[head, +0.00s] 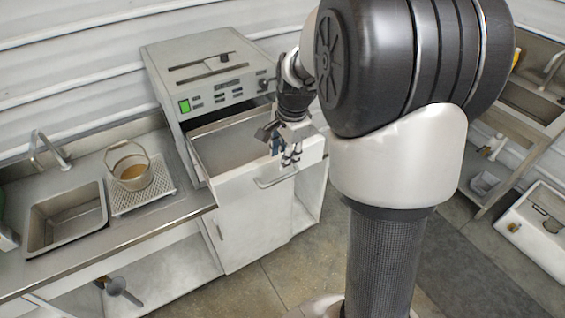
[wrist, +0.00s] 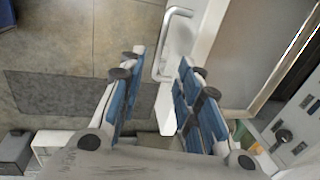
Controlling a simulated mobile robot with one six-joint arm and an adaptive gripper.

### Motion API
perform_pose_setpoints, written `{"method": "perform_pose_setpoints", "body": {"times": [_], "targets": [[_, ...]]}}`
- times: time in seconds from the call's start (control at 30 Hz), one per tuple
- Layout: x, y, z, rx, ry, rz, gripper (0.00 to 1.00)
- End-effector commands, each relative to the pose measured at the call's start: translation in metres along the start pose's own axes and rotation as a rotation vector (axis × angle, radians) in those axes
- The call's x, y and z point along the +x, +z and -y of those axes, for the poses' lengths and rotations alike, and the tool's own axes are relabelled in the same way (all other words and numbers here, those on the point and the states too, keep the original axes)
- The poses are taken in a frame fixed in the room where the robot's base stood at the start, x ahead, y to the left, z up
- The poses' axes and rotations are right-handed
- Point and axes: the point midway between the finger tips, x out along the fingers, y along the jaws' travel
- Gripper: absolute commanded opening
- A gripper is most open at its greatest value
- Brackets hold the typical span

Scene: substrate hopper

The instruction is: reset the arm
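My gripper (head: 290,157) hangs in front of the grey hopper machine (head: 205,75), over the right front edge of its pulled-out drawer (head: 187,160), near the bar handle (head: 275,179). In the wrist view my gripper (wrist: 157,85) shows two blue-padded fingers spread apart. Nothing is held between them. The drawer handle (wrist: 171,45) shows beyond the fingertips, between the two fingers in the picture. I cannot tell whether a finger touches it. The drawer looks empty inside. My arm hides part of the area right of the machine.
A steel counter at left has a sink (head: 66,217) and a bucket (head: 130,170) with brown contents on a perforated tray (head: 143,192). Floor in front is open.

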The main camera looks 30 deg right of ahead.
Motion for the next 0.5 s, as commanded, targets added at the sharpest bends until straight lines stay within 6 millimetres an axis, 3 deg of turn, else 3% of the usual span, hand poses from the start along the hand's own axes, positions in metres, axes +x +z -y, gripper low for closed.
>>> {"method": "perform_pose_setpoints", "body": {"times": [0.5], "targets": [[-0.0088, 0.0001, -0.0001, 0.0, 0.0, 0.0, 0.31]]}}
